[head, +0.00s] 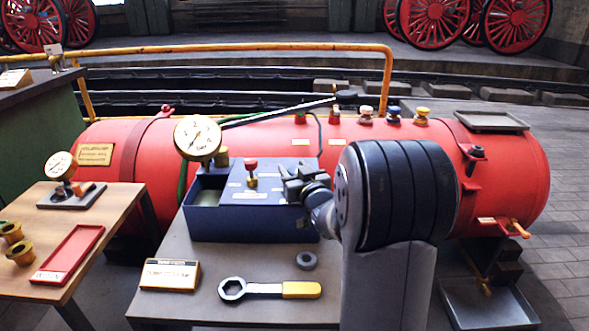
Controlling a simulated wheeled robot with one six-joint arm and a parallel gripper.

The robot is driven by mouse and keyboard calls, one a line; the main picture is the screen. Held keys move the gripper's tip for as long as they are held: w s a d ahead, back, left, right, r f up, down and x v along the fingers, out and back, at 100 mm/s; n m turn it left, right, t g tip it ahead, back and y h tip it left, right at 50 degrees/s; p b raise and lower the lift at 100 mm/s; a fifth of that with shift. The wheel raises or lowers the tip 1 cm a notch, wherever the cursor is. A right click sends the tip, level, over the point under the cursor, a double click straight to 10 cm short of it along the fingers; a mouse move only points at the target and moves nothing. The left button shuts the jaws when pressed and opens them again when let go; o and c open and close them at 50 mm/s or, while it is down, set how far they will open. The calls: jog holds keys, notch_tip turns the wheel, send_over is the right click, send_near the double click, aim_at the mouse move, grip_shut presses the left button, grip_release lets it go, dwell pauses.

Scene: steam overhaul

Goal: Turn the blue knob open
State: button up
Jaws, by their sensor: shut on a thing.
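A small blue knob (393,116) stands on top of the red boiler (240,140), between a white-topped knob and a yellow one. My gripper (290,182) is well to the left of that knob and nearer to me. It is over the right side of the blue box (222,222), close to its top panel. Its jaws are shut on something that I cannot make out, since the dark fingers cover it. A red knob (251,166) on a brass stem stands on the box's panel, left of my gripper and apart from it.
A pressure gauge (198,138) stands at the box's left. A wrench (268,289), a dark ring (306,260) and a label block (170,274) lie on the table (215,312). A yellow rail (240,47) runs behind the boiler. Paved floor (556,240) is clear at right.

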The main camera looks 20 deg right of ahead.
jog(key=shift+a+n+y+p, duration=0.1)
jog(key=shift+n+y+p, duration=0.4)
jog(key=shift+y, duration=0.3)
jog(key=o, duration=1)
jog(key=shift+s, duration=0.1)
jog(key=s+d+p, duration=0.1)
jog(key=s+p, duration=0.1)
jog(key=s, duration=0.8)
jog(key=shift+s, duration=0.3)
jog(key=shift+w, duration=0.1)
